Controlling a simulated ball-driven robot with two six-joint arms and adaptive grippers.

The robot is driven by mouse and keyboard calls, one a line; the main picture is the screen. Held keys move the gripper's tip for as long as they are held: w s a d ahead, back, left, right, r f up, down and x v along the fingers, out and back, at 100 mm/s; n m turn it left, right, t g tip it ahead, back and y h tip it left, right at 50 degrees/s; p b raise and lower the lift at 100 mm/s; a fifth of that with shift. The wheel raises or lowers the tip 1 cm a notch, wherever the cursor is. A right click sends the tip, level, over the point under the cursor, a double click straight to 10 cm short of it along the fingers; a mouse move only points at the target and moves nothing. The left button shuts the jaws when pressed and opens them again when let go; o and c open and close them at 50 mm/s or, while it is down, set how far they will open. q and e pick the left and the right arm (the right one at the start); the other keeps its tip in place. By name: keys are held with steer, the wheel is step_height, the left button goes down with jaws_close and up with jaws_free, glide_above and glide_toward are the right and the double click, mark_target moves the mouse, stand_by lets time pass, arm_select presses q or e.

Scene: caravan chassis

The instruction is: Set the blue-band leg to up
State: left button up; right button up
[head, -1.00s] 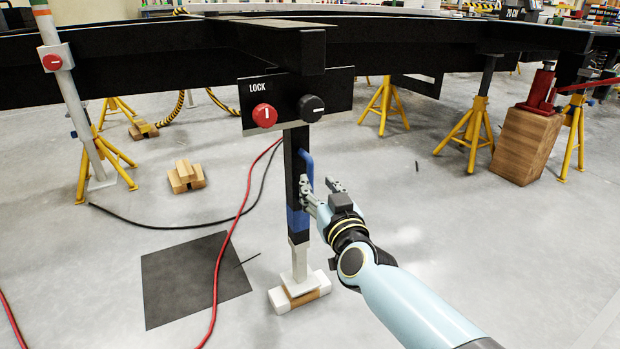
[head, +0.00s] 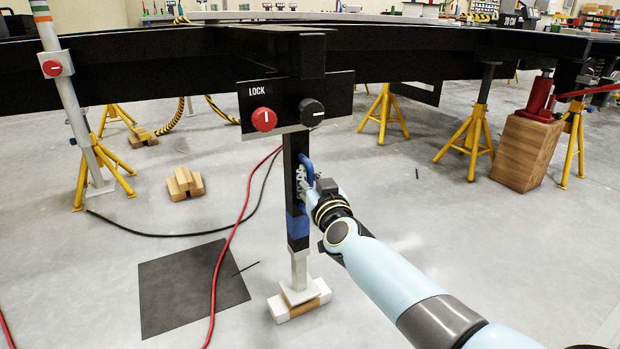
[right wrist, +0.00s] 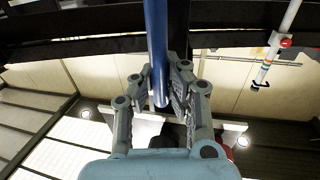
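The blue-band leg is a dark upright post with a blue band (head: 298,226) below its middle, in the head view. Its pale lower tube and foot stand on a white and wooden block (head: 299,300). A blue handle (head: 307,164) sits on the leg's right side; it also shows in the right wrist view (right wrist: 156,40). My right gripper (head: 303,180) is at the handle's lower part, its two fingers (right wrist: 160,66) close against both sides of it. My left gripper is not in view.
Above the leg is a LOCK panel with a red knob (head: 264,119), its mark upright, and a black knob (head: 311,112), its mark level. A dark chassis beam (head: 150,70) spans overhead. A red cable (head: 230,240) and dark mat (head: 190,288) lie left of the leg.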

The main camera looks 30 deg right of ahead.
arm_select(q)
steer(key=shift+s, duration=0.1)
arm_select(e)
steer(key=shift+d+f, duration=0.1)
steer(key=shift+d, duration=0.1)
jaws_close()
steer(key=shift+d+n, duration=0.1)
steer(key=shift+n, duration=0.2)
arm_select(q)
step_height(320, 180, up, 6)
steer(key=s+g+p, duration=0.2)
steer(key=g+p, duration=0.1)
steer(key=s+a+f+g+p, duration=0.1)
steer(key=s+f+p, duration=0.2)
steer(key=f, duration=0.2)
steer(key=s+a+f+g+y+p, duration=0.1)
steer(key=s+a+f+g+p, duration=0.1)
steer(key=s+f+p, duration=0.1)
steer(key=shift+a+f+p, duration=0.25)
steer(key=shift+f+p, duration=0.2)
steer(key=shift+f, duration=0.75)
arm_select(e)
steer(key=d+r+n+t+y, duration=0.2)
steer(key=d+r+n, duration=1.1)
steer(key=n, duration=0.7)
steer(key=shift+w+d+r+y, duration=0.3)
steer(key=shift+r+y, duration=0.4)
steer(key=shift+y, duration=0.1)
